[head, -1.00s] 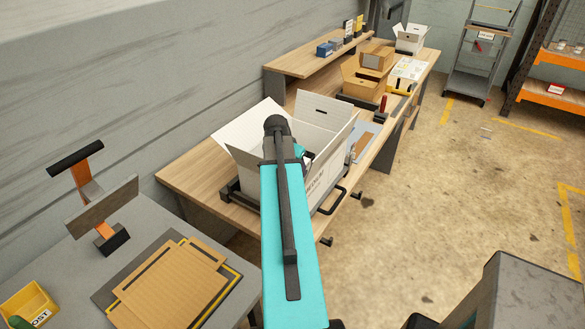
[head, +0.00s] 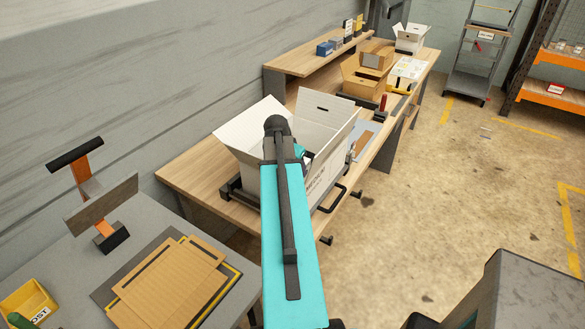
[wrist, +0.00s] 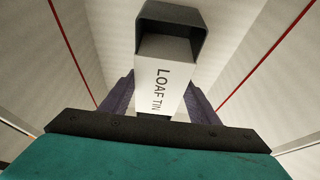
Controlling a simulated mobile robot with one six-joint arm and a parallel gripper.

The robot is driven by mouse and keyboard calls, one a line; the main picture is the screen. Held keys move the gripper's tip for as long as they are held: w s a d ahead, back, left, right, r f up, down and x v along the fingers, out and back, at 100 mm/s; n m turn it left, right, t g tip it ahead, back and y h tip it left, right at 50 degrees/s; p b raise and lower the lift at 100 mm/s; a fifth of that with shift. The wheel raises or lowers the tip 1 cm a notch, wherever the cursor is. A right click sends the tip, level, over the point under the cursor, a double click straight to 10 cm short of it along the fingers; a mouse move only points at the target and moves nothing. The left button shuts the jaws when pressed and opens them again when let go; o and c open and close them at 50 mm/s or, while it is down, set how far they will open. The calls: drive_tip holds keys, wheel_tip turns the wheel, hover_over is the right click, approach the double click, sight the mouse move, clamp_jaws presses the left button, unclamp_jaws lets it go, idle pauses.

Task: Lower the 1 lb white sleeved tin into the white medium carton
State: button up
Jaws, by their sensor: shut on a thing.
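The white medium carton (head: 326,173) stands on the wooden bench with its flaps raised. My arm reaches over it in the head view and hides part of its inside. In the wrist view my gripper (wrist: 160,108) is shut on the white sleeved tin (wrist: 167,72), a dark tin in a white sleeve lettered "LOAF TIN". The carton's pale walls (wrist: 243,50) with red lines surround the tin and the jaws on both sides. The tin appears apart from the side walls. I cannot tell whether its far end touches the carton floor.
Brown open cartons (head: 364,80) and another white carton (head: 411,38) stand further along the bench.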

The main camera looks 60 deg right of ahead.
drive_tip(key=shift+s+d+f, duration=0.1)
drive_tip(key=shift+s+f, duration=0.1)
drive_tip(key=shift+f, duration=0.65)
drive_tip(key=shift+d+f, duration=0.1)
drive_tip(key=shift+f, duration=0.05)
drive_tip(key=shift+w+d+f, duration=0.2)
drive_tip(key=shift+d+f, duration=0.1)
drive_tip(key=shift+d, duration=0.15)
drive_tip(key=shift+c, duration=1.3)
drive_tip(key=shift+a, duration=0.1)
drive_tip(key=shift+c, duration=0.6)
drive_tip(key=o, duration=1.3)
drive_tip(key=shift+a+r, duration=0.15)
drive_tip(key=shift+a, duration=0.05)
drive_tip(key=o, duration=0.4)
drive_tip(key=shift+d, duration=0.1)
drive_tip(key=shift+r, duration=0.1)
drive_tip(key=shift+w+r, duration=0.1)
drive_tip(key=shift+r, duration=0.05)
